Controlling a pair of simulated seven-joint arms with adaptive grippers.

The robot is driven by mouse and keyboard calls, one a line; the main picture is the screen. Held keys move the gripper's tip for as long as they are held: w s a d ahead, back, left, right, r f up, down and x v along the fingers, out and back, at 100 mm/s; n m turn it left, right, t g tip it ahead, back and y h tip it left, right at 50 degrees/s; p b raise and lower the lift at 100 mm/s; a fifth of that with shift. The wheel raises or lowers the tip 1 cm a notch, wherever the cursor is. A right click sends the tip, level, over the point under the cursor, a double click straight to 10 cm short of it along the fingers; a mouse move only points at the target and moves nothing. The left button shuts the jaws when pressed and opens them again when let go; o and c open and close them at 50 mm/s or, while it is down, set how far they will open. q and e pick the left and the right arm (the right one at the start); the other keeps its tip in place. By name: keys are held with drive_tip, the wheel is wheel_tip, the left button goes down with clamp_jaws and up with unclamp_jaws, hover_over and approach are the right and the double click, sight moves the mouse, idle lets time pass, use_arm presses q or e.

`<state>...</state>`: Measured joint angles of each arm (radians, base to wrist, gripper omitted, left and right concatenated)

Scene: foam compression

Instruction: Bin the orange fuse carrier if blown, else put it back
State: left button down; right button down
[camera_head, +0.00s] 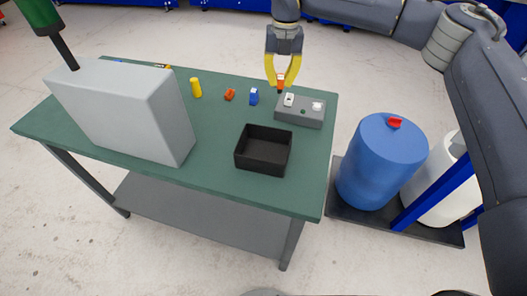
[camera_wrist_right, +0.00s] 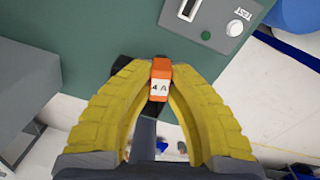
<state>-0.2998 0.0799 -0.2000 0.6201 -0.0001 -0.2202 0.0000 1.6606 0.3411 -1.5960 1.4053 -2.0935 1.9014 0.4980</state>
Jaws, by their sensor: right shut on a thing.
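The grey tester (camera_head: 289,118) has two white parts on top. In the right wrist view the tester (camera_wrist_right: 212,14) shows a slot, a dark green round spot and a white button marked TEST. An open black bin (camera_head: 263,165) stands in front of the tester.
A large grey box (camera_head: 130,110) fills the table's left side. A yellow cylinder (camera_head: 196,88), a small orange piece (camera_head: 230,95) and a small blue piece (camera_head: 253,97) stand behind the bin. A blue barrel (camera_head: 380,165) stands right of the green table (camera_head: 215,150).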

drive_tip(key=s+a+r+n, duration=0.1)
drive_tip(key=s+a+n, duration=0.15)
drive_tip(key=s, duration=0.45)
drive_tip(key=s+a+n, duration=0.1)
drive_tip(key=s+n, duration=0.2)
drive_tip(key=s, duration=0.3)
drive_tip(key=shift+n, duration=0.25)
drive_tip(key=shift+s+d+f, duration=0.1)
drive_tip(key=shift+f, duration=1.35)
drive_tip(key=shift+s+d+f, duration=0.1)
drive_tip(key=shift+f, duration=1.3)
drive_tip(key=c, duration=1.3)
unclamp_jaws()
drive_tip(key=shift+c, duration=0.2)
drive_tip(key=shift+w, duration=0.1)
wheel_tip(320, 180, up, 12)
